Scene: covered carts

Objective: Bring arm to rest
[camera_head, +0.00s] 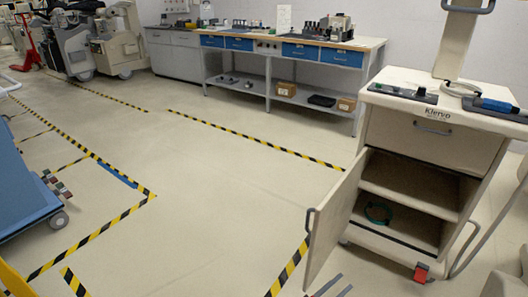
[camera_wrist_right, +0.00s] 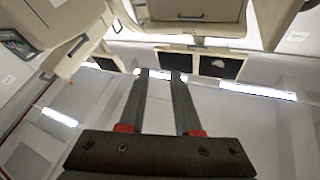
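My right gripper (camera_head: 328,287) shows only as two dark fingertips at the bottom edge of the head view, in front of the cart's open door. In the right wrist view its two long dark fingers (camera_wrist_right: 162,76) stand apart with nothing between them, so it is open and empty. My left gripper is not in view. The beige cart (camera_head: 432,143) at the right has its door (camera_head: 338,215) swung open, showing a shelf and a green coiled item (camera_head: 379,213) inside.
A workbench (camera_head: 290,47) with blue drawers stands along the back wall. A blue-topped cart (camera_head: 22,190) is at the left, and covered machines (camera_head: 118,42) are at the back left. Yellow-black tape marks the floor (camera_head: 215,190), which is clear in the middle.

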